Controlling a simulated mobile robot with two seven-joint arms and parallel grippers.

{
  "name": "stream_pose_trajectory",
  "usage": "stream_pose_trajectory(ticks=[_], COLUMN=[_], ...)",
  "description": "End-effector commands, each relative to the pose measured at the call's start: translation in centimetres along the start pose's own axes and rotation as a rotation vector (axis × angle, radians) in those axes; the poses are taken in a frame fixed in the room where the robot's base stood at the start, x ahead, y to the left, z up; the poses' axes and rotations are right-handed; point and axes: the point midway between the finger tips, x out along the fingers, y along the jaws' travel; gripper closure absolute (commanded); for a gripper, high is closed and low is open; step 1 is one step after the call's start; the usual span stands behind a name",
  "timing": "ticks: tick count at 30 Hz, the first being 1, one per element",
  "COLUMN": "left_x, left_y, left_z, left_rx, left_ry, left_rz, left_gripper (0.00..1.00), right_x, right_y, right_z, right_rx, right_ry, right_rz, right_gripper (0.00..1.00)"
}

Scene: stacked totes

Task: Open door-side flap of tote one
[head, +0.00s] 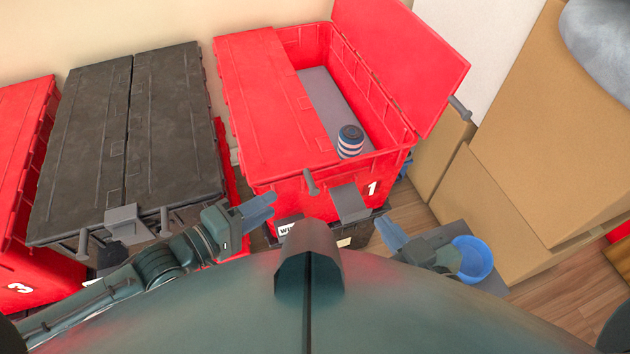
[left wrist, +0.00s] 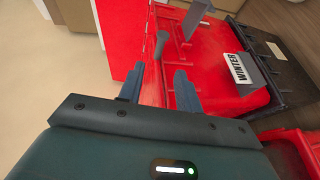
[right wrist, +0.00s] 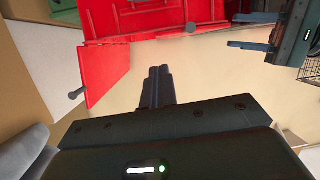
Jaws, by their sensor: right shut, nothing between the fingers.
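Tote one (head: 290,190), red with a white 1 on its front, sits in the middle of the head view. Its right flap (head: 405,60) stands open, raised, with a grey peg handle (head: 460,108) at its corner. Its left flap (head: 265,105) lies shut, with a grey peg (head: 311,182) at its front edge. My left gripper (head: 262,208) is open and empty in front of tote one's left front corner; its spread fingers also show in the left wrist view (left wrist: 157,88). My right gripper (head: 388,232) is shut and empty, in front of the tote's right corner.
A striped jar (head: 350,142) stands inside tote one. A black-lidded tote (head: 150,140) is to the left, with red tote three (head: 20,265) beyond it. Cardboard boxes (head: 545,130) stand close at right. A blue bucket (head: 473,258) is beside my right gripper.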

Motion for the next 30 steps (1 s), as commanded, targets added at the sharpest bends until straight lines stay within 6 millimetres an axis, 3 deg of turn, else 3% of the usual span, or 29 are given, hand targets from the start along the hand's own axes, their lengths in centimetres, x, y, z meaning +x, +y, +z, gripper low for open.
stream_pose_trajectory(ticks=[9,15,21,30], left_x=[6.7,10.1,11.6,11.8], left_y=[0.0,0.0,0.1,0.1], left_z=[0.1,0.1,0.1,0.1], left_rx=[0.003,0.004,0.003,0.003], left_ry=[0.000,0.000,-0.001,0.000], left_rz=[0.006,0.003,0.002,0.000], left_gripper=[0.65,0.65,0.65,0.65], right_x=[0.7,0.8,0.9,0.9], right_y=[-0.1,-0.2,-0.3,-0.4], right_z=[0.1,-0.1,-0.4,-0.5], right_rx=[-0.037,-0.058,-0.071,-0.072], right_ry=[0.107,0.172,0.206,0.212], right_rz=[0.011,0.012,0.013,0.012], right_gripper=[1.00,1.00,1.00,1.00])
